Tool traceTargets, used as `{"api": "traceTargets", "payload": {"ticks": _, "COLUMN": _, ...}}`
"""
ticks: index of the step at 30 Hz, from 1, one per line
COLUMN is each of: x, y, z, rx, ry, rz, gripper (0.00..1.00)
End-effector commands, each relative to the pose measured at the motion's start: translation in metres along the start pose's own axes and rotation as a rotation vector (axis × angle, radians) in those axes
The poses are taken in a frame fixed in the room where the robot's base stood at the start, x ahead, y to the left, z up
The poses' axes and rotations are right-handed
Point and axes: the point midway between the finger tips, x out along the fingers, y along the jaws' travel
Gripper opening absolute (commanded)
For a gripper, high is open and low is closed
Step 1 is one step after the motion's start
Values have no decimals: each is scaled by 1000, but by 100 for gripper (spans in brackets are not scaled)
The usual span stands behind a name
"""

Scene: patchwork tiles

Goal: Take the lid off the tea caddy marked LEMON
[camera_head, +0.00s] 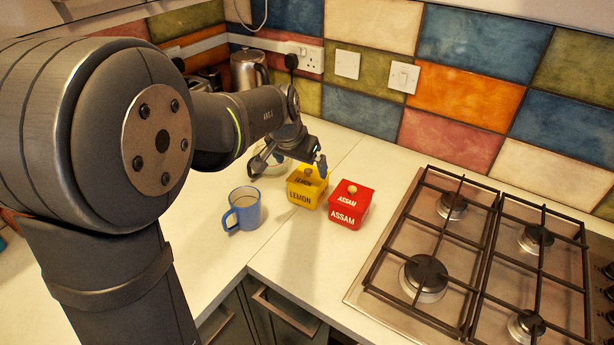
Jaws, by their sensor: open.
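The yellow tea caddy marked LEMON (304,196) stands on the white worktop, near the corner. Its yellow lid (303,181), also marked LEMON, sits on top and has a round knob (308,171). My gripper (290,165) is open, just above and behind the LEMON caddy; one fingertip shows to the right of the knob. The other finger shows to the left, over a pale round dish. I cannot tell whether the gripper touches the lid. A red caddy marked ASSAM (349,212), with its lid (352,194) on, stands close to the right.
A blue mug (244,208) stands left of the LEMON caddy. The gas hob (357,287) with black grates fills the right. The worktop in front of the caddies is clear.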

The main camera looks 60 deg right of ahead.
Motion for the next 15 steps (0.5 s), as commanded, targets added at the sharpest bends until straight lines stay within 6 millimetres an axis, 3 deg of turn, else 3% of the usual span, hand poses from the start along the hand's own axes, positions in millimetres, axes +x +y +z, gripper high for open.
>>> {"api": "traceTargets", "payload": {"ticks": 5, "x": 10, "y": 1, "z": 0, "rx": 0, "ry": 0, "rz": 0, "gripper": 100}}
{"api": "traceTargets", "payload": {"ticks": 15, "x": 53, "y": 2, "z": -1, "rx": 0, "ry": 0, "rz": -1, "gripper": 100}}
